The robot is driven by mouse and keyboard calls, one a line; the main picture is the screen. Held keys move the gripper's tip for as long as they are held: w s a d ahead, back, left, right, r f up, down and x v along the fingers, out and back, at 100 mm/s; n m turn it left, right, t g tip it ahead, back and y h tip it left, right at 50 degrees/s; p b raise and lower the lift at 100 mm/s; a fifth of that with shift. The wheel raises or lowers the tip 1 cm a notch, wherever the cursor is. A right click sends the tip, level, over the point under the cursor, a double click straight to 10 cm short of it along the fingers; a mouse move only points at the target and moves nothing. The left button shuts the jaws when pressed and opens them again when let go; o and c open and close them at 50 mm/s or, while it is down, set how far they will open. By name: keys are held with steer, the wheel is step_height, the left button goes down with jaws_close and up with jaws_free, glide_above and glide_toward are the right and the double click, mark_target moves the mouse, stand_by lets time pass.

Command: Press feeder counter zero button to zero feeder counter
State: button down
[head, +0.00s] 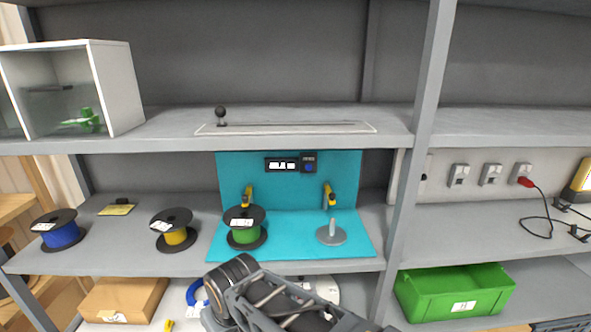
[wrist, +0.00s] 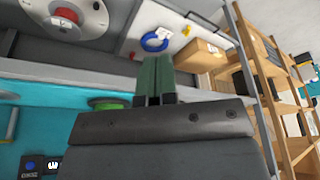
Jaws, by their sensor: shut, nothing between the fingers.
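The feeder counter (head: 282,165) is a small black unit with a white display, high on the teal back panel (head: 235,170). Right beside it is a dark box with a blue button (head: 309,167); its label is too small to read. The counter also shows in the wrist view (wrist: 54,166), at the bottom left, with the blue button (wrist: 30,165) next to it. My gripper (wrist: 156,60) is shut and empty in the wrist view, apart from the button. In the head view my arm rises at the bottom centre, below the teal station, and the fingertips cannot be made out.
A green reel (head: 246,228) and a grey spindle base (head: 331,235) stand on the teal mat, below two yellow-and-black parts. Yellow (head: 174,232) and blue (head: 60,230) reels sit left. A shelf (head: 370,146) overhangs the station; a post (head: 410,200) stands right. A green bin (head: 455,290) is lower right.

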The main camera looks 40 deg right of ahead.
mark_target(309, 167)
steer(key=w+d+r+n+h, duration=0.2)
steer(key=w+d+r+h, duration=0.2)
steer(key=d, duration=0.7)
steer(key=w+d+r+n+g+h+p, duration=0.1)
steer(key=w+d+r+n+h, duration=0.2)
steer(key=d, duration=0.9)
steer(key=w+d+r+n+g+h, duration=0.1)
steer(key=w+d+r+n+h, duration=0.1)
steer(key=w+d+r+h, duration=0.3)
steer(key=d+r+h, duration=0.1)
steer(key=d+h, duration=0.2)
steer(key=d, duration=0.4)
steer(key=shift+d+n, duration=0.25)
steer(key=shift+n, duration=0.05)
steer(key=shift+w+d+r+p, duration=0.1)
steer(key=shift+w+p, duration=0.1)
steer(key=shift+p, duration=0.1)
steer(key=w+d+p, duration=0.3)
steer(key=w+d, duration=0.2)
steer(key=w, duration=0.1)
steer(key=shift+w+d+p, duration=0.25)
steer(key=shift+w+p, duration=0.05)
steer(key=shift+p, duration=0.05)
steer(key=shift+w, duration=0.1)
